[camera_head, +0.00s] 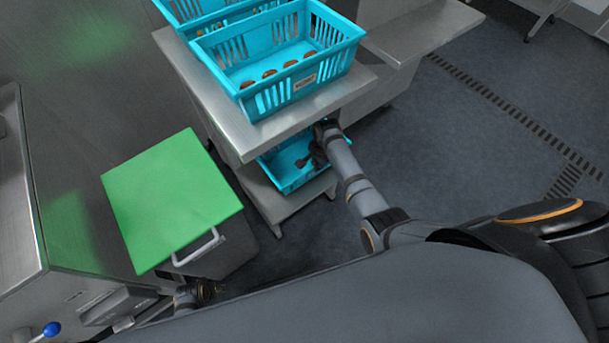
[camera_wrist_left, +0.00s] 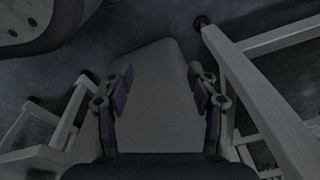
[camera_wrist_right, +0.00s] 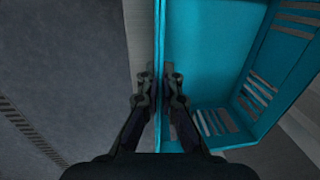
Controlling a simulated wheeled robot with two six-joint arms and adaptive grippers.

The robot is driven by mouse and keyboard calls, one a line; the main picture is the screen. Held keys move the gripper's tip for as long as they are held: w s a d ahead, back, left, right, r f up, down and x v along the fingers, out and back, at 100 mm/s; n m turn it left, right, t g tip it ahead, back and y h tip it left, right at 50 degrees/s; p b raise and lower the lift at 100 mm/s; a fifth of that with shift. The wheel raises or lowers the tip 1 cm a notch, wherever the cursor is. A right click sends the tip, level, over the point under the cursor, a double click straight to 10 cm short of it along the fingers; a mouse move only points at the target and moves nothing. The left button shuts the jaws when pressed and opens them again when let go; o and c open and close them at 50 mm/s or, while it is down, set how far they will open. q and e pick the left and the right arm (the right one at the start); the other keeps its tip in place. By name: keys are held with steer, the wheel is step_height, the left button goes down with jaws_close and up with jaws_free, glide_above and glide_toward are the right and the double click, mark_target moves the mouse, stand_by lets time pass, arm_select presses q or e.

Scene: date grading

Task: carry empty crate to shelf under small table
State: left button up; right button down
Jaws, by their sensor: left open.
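The empty crate (camera_head: 286,180) is blue plastic with slotted walls. It rests on the lower shelf (camera_head: 288,208) of the small table (camera_head: 262,135), partly hidden by the tabletop and my right arm. In the right wrist view the crate's floor (camera_wrist_right: 208,65) is bare. My right gripper (camera_head: 316,157) is at the crate's right side. Its fingers (camera_wrist_right: 160,78) lie on both sides of one crate wall, close against it. My left gripper (camera_wrist_left: 160,90) is open, with nothing held between its fingers. It hangs low near metal legs.
A blue crate with several dates (camera_head: 228,72) stands on the small tabletop, another blue crate (camera_head: 215,13) behind it. A green board (camera_head: 170,195) covers a bin at left. Steel counters stand at far left and upper right (camera_head: 415,30). Open floor (camera_head: 430,140) lies right.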

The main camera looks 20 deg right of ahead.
mark_target(309, 170)
steer(key=a, duration=0.1)
steer(key=s+a, duration=0.1)
steer(key=a, duration=0.1)
steer(key=shift+s+a, duration=0.1)
steer(key=shift+a, duration=0.2)
steer(key=shift+s+a+f+b, duration=0.25)
steer(key=shift+a+f+b, duration=0.2)
steer(key=shift+a+f, duration=0.2)
step_height(309, 170, down, 2)
steer(key=shift+f+b, duration=0.1)
steer(key=shift+b, duration=0.35)
arm_select(q)
steer(key=r, duration=0.1)
steer(key=w+d+r, duration=0.1)
steer(key=w+r, duration=0.1)
steer(key=r, duration=0.1)
steer(key=shift+w+d+r, duration=0.1)
steer(key=shift+w+d, duration=0.05)
steer(key=shift+r, duration=0.1)
arm_select(e)
steer(key=c, duration=1.5)
jaws_free()
steer(key=shift+f, duration=0.1)
